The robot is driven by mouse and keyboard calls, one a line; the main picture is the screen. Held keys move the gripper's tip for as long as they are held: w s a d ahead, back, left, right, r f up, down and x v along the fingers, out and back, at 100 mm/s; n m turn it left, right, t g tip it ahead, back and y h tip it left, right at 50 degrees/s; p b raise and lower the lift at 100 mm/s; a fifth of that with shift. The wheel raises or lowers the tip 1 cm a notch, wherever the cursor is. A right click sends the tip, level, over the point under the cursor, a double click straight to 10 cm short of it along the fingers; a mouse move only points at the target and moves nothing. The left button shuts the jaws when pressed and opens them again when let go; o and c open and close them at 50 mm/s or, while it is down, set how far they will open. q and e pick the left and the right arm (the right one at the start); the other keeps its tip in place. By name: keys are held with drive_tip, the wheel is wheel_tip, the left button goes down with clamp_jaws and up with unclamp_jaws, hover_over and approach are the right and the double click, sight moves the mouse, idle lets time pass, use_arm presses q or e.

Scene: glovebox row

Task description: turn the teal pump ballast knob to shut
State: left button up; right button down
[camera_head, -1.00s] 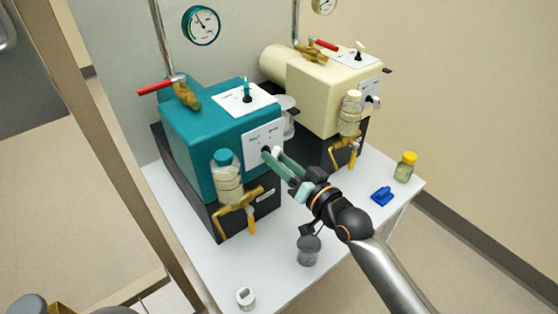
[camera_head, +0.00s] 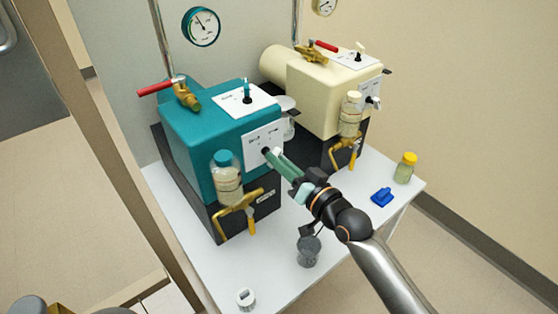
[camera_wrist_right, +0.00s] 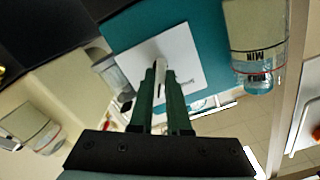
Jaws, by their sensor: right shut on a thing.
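The teal pump (camera_head: 212,135) stands on the left of the white table. Its front carries a white plate (camera_head: 256,139) with the ballast knob (camera_head: 266,150) on it. My right gripper (camera_head: 272,155) reaches in from the lower right and is shut on the knob. In the right wrist view, the green fingers (camera_wrist_right: 160,85) close on the pale knob (camera_wrist_right: 161,64) in front of the white plate (camera_wrist_right: 185,62). The fingers hide most of the knob, and I cannot read its setting. My left gripper is not in view.
A cream pump (camera_head: 318,92) stands behind to the right. A jar with a teal cap (camera_head: 228,180) hangs at the teal pump's front, close to the knob. A grey cup (camera_head: 308,252), a blue item (camera_head: 382,197) and a yellow-capped jar (camera_head: 405,168) stand on the table (camera_head: 345,215).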

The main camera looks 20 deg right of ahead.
drive_tip(key=shift+n+p, duration=2.4)
drive_tip(key=shift+n, duration=0.5)
drive_tip(key=c, duration=0.9)
unclamp_jaws()
